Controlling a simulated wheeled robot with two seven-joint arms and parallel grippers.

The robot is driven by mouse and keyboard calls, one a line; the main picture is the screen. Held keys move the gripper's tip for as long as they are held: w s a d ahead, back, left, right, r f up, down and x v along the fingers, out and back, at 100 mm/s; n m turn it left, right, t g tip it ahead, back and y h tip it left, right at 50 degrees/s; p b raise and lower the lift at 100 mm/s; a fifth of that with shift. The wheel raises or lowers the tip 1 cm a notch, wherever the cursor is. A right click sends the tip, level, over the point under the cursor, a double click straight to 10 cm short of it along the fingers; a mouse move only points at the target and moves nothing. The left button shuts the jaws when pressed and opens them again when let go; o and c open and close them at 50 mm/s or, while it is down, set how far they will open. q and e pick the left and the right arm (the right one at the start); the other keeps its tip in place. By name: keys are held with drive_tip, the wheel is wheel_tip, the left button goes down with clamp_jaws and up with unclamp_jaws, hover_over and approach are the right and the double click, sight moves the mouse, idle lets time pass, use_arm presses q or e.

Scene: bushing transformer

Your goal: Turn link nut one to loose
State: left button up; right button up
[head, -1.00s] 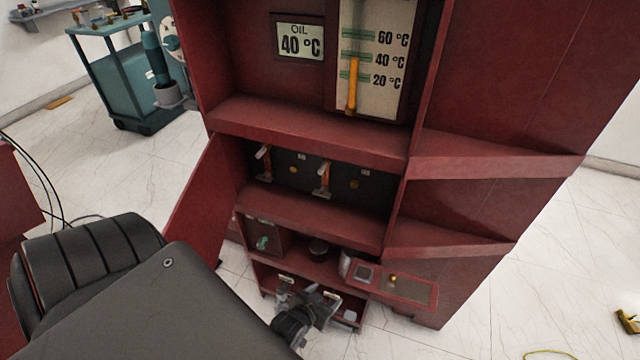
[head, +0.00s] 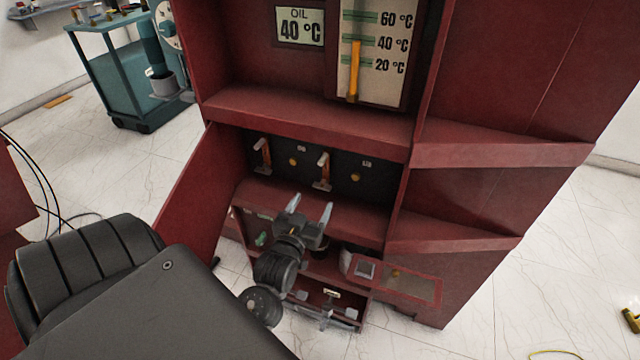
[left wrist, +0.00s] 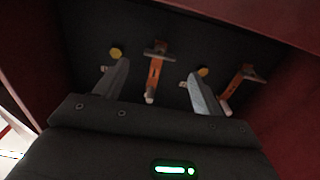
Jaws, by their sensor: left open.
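In the head view, a dark panel in the cabinet's middle bay carries two orange links with grey crosspieces, a left link (head: 262,155) and a right link (head: 323,171). Right of each is a round yellow nut, a left nut (head: 293,162) and a right nut (head: 355,178); which is nut one I cannot tell. My left gripper (head: 308,209) is open and empty, just below and in front of this bay. The left wrist view shows its spread fingers (left wrist: 158,72) pointing at the panel, with a link (left wrist: 155,72) between them. My right gripper is out of view.
The bay is bounded by a red upper ledge (head: 310,118) and lower ledge (head: 350,217). An open red door (head: 190,190) stands at its left. A fold-out tray (head: 410,284) juts out below right. Gauges sit above. The white floor at right is mostly clear.

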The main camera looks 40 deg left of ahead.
sight(321, 189)
use_arm(q)
drive_tip(key=x, duration=0.6)
drive_tip(key=shift+w+a, duration=0.1)
drive_tip(key=c, duration=1)
